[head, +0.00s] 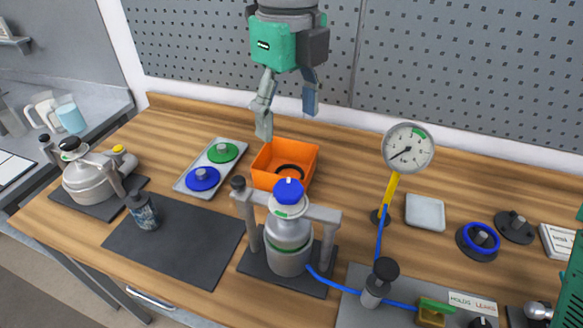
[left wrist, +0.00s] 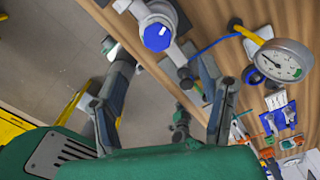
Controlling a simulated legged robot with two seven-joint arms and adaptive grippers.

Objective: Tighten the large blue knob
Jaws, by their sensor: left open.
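The large blue knob (head: 289,191) sits on top of a silver vessel (head: 289,245), between the two posts of a grey frame. A white mark shows on its top. The knob also shows in the left wrist view (left wrist: 158,37), near the top, beyond the fingers. My left gripper (head: 287,115) is open and empty, fingers pointing down, above and behind the knob and apart from it. In the left wrist view its two fingers (left wrist: 160,75) are spread wide. A green part at the right edge of the head view may be mine; no right fingers show.
An orange bin (head: 283,165) stands behind the vessel. A tray (head: 184,187) with blue and green discs lies left of it. A pressure gauge (head: 408,148) on a yellow stem stands at right, with a blue hose near it. A dark mat (head: 190,250) has bare room.

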